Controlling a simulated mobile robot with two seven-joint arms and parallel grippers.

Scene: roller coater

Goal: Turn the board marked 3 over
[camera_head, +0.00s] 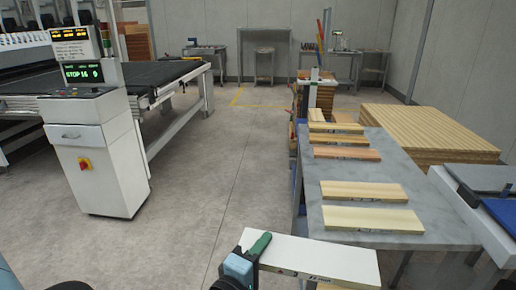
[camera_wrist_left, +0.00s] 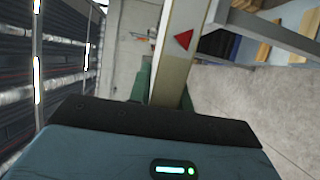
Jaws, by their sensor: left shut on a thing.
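My left gripper (camera_head: 252,247), with green fingertips, is shut on the left end of a white board (camera_head: 325,259) low in the head view. The board is held in front of the table's near edge and reaches to the right. Small dark marks show on its near edge, too small to read. In the left wrist view the gripper (camera_wrist_left: 165,97) pinches the board (camera_wrist_left: 178,62), and a red triangle shows on the board's face. I cannot tell whether this is the board marked 3. My right gripper is not in view.
A grey table (camera_head: 300,215) carries several pale boards, among them a cream one (camera_head: 372,219) and a tan one (camera_head: 362,191) near the front. A stack of wooden panels (camera_head: 425,130) stands behind. A white control cabinet (camera_head: 95,165) stands left. The floor between is clear.

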